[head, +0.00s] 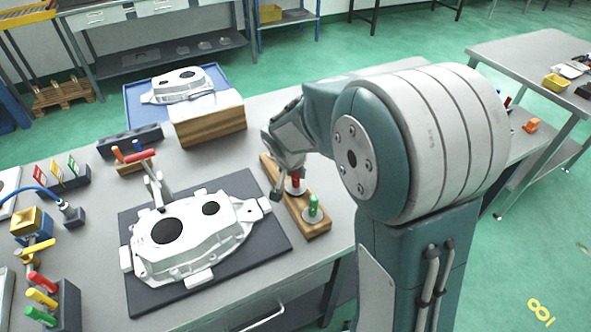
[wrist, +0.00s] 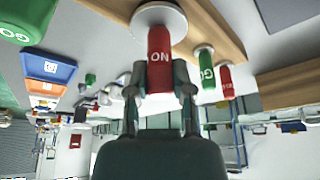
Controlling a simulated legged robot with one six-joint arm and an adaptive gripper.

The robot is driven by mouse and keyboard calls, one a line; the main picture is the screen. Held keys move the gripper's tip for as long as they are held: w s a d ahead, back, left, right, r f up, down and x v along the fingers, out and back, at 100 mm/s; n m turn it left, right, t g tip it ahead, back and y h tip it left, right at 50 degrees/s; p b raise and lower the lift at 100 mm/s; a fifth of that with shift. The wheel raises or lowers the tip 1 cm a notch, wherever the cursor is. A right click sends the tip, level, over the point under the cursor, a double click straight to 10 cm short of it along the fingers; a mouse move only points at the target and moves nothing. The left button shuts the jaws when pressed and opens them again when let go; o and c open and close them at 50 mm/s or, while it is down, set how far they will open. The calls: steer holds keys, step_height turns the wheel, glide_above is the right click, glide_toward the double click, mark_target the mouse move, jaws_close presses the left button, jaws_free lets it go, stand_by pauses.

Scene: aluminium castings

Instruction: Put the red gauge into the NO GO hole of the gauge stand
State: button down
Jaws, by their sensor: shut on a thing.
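My gripper (head: 285,178) is over the wooden gauge stand (head: 272,167). In the wrist view the fingers (wrist: 158,82) are shut on both sides of the red gauge (wrist: 160,56), whose handle shows white letters reading NO. Its pale round flange (wrist: 166,14) is close to the wood; whether it touches, and the hole under it, cannot be seen. The red gauge (head: 296,181) also shows in the head view, upright beside a finger. A green gauge (head: 313,206) stands upright at the stand's near end. The wrist view shows a green gauge (wrist: 207,76) with a red handle (wrist: 225,84) behind it.
A white casting (head: 190,240) lies on a dark mat (head: 270,233) left of the stand. A wooden block (head: 212,127) carrying a white top is behind. Coloured handles (head: 42,297) stand in a rack at front left. The table's front edge runs close to the stand's near end.

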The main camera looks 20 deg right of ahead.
steer(key=shift+f, duration=0.55)
steer(key=shift+c, duration=2.1)
jaws_free()
steer(key=v, duration=1.2)
steer(key=shift+w, duration=0.1)
steer(key=s+d+r+n+t+y, duration=0.1)
steer(key=s+r+n, duration=0.1)
steer(key=s, duration=0.8)
steer(key=s+d+r+n+y, duration=0.1)
steer(key=s+r+n, duration=0.2)
steer(key=s, duration=0.7)
steer(key=shift+s+d+n+t+y, duration=0.2)
steer(key=shift+d+n+t+y, duration=0.15)
steer(key=shift+n, duration=0.55)
